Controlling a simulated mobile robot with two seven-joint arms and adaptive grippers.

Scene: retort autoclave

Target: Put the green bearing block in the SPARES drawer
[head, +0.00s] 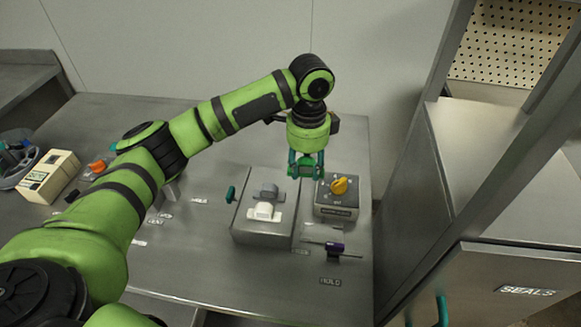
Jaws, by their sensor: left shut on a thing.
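My left gripper (306,172) hangs pointing down over the bench, above the gap between a grey plate and a grey box. It is shut on a small green block (306,160), which is the green bearing block as far as I can tell; the fingers partly hide it. No drawer labelled SPARES can be read in this view. My right gripper is not in view.
A drawer front labelled SEALS (515,287) is at the lower right. A cream box (48,178) is far left.

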